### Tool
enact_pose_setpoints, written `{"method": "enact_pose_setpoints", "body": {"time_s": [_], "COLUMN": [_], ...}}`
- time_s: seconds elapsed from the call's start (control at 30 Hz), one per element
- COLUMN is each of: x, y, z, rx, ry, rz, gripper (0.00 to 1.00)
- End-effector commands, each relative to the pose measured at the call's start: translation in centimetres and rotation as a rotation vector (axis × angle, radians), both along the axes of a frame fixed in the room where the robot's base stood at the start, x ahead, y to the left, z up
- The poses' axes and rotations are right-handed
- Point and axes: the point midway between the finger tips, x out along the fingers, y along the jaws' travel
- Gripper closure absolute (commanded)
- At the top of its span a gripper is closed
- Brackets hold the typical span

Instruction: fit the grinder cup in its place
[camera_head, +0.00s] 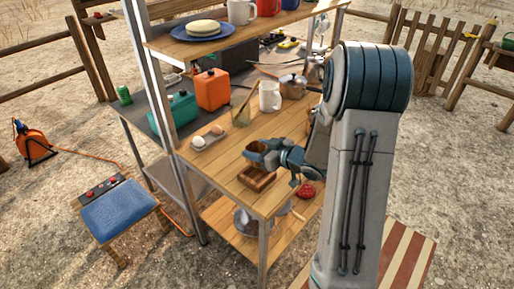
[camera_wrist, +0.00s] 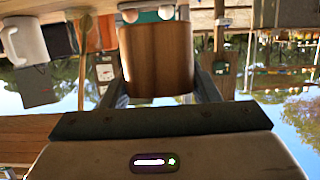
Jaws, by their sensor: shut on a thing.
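My gripper (camera_head: 277,163) is shut on a small wooden, box-like cup (camera_head: 257,179), open at the top, near the front edge of the wooden counter. In the wrist view, which looks upside down, the wooden cup (camera_wrist: 157,60) sits between the two fingers (camera_wrist: 160,90). I cannot tell whether it touches the counter or hangs just above it. The grinder and the cup's place cannot be made out for sure; a brown thing behind my arm is mostly hidden.
A white mug (camera_head: 269,96) and a small tray with two egg-like things (camera_head: 208,137) stand on the counter (camera_head: 240,160). An orange canister (camera_head: 213,90) and a green one (camera_head: 174,113) are farther back. A red thing (camera_head: 306,190) lies near my gripper. An upper shelf overhangs.

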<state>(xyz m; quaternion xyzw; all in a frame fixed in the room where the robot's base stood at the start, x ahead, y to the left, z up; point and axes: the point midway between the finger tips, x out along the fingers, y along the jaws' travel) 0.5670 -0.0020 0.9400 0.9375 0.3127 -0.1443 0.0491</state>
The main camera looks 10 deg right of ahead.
Motion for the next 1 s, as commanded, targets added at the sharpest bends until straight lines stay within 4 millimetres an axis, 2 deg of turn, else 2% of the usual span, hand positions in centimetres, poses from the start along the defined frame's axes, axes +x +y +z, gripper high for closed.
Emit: {"method": "enact_pose_setpoints", "body": {"time_s": [1.0], "x": [0.0], "y": [-0.1], "z": [-6.4], "rx": [0.000], "ry": [0.000], "rz": [-0.002], "gripper": [0.69]}}
